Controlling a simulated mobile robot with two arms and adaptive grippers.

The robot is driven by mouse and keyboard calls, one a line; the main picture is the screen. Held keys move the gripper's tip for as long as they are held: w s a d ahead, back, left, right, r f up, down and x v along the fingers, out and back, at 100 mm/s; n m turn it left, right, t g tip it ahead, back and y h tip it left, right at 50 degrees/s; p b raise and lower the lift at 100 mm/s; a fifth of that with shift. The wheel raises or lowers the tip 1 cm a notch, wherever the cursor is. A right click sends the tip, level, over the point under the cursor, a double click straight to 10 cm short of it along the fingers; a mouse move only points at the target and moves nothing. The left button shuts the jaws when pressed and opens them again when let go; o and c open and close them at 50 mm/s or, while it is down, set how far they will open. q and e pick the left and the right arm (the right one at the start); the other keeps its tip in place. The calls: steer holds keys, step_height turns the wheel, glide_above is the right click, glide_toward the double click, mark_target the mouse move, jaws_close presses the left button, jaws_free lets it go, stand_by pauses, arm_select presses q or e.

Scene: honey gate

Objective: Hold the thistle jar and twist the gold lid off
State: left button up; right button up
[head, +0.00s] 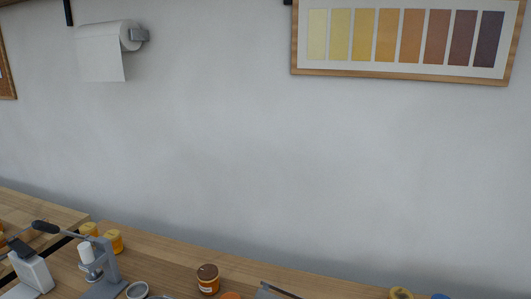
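Two honey jars with yellowish lids, a rear jar (88,229) and a front jar (114,242), stand at the left of the bench. An amber jar with a brown lid (208,279) stands upright near the middle. A round gold-coloured top (401,293) shows at the bottom edge on the right, its lower part cut off. No label is readable, so I cannot tell which jar is the thistle jar. Neither of my grippers is in view.
A grey lever press (104,275) and a white device (32,272) stand at lower left. Beside them is a round metal dish (137,290). An orange top (231,295) and a blue top (440,296) show at the bottom edge. The wooden bench (165,255) is clear along the wall.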

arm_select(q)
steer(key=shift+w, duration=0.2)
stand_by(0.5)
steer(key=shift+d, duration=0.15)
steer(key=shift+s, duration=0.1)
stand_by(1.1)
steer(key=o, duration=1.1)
